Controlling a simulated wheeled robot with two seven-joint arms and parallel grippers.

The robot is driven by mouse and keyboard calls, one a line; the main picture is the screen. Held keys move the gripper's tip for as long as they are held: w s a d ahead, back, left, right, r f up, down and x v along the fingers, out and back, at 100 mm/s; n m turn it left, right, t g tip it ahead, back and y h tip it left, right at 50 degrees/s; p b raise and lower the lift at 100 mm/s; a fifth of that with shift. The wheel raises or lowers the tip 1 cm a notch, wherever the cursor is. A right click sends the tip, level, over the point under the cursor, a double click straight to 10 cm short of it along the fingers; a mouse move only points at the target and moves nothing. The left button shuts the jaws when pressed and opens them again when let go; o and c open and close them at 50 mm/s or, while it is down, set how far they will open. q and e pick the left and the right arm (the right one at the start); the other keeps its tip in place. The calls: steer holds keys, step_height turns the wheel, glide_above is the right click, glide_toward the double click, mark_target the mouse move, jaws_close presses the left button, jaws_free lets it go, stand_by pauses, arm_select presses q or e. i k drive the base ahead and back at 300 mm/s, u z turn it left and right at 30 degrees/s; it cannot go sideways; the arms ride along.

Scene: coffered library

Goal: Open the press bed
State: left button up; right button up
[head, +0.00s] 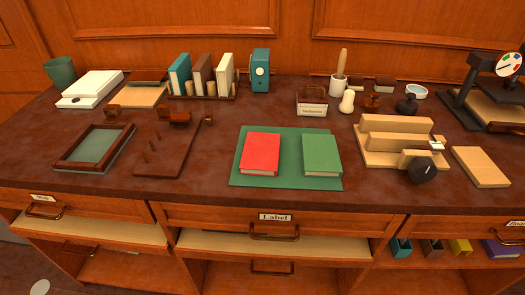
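A dark press (470,88) with an upright stand and a round coloured dial (509,64) stands at the right end of the worktop, cut off by the picture's edge. A flat wooden piece lies low in it; I cannot tell whether this is its bed or whether it is open. Left of it, a pale wooden block press (395,124) has parallel bars and a black knob (421,170) at its front. Neither of my grippers is in view.
A red book (261,153) and a green book (321,154) lie on a green mat (290,183) at the centre. A pale board (480,167) lies right of the block press. A framed tray (95,146) is at left. Labelled drawers with handles (273,231) run below.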

mark_target(497, 117)
steer(key=z, duration=3.15)
steer(key=i, duration=1.95)
steer(key=u, duration=2.3)
